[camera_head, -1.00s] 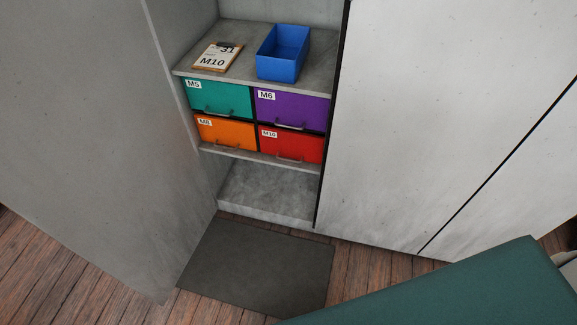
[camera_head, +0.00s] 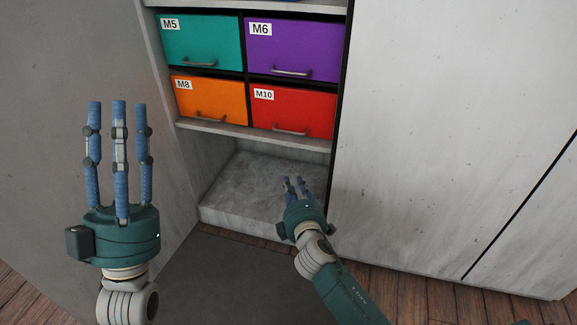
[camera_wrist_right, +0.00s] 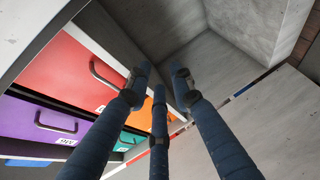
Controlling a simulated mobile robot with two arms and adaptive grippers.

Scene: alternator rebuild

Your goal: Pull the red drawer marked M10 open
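The red drawer marked M10 (camera_head: 296,109) is shut, at the lower right of a block of drawers in a cabinet. Its grey bar handle (camera_head: 290,131) is near its lower edge. The drawer also shows in the right wrist view (camera_wrist_right: 75,58), with its handle (camera_wrist_right: 103,78) left of my fingers. My right gripper (camera_head: 299,182) is open and empty, below the drawer and in front of the lower shelf space, apart from the handle. It also shows in the right wrist view (camera_wrist_right: 160,85). My left gripper (camera_head: 119,105) is open and empty, raised at the left.
A teal M5 drawer (camera_head: 201,35), purple M6 drawer (camera_head: 292,45) and orange M8 drawer (camera_head: 209,98) adjoin it, all shut. A shelf board (camera_head: 255,136) runs beneath. Grey panels stand left and right (camera_head: 440,120). A dark mat (camera_head: 240,275) lies on the floor.

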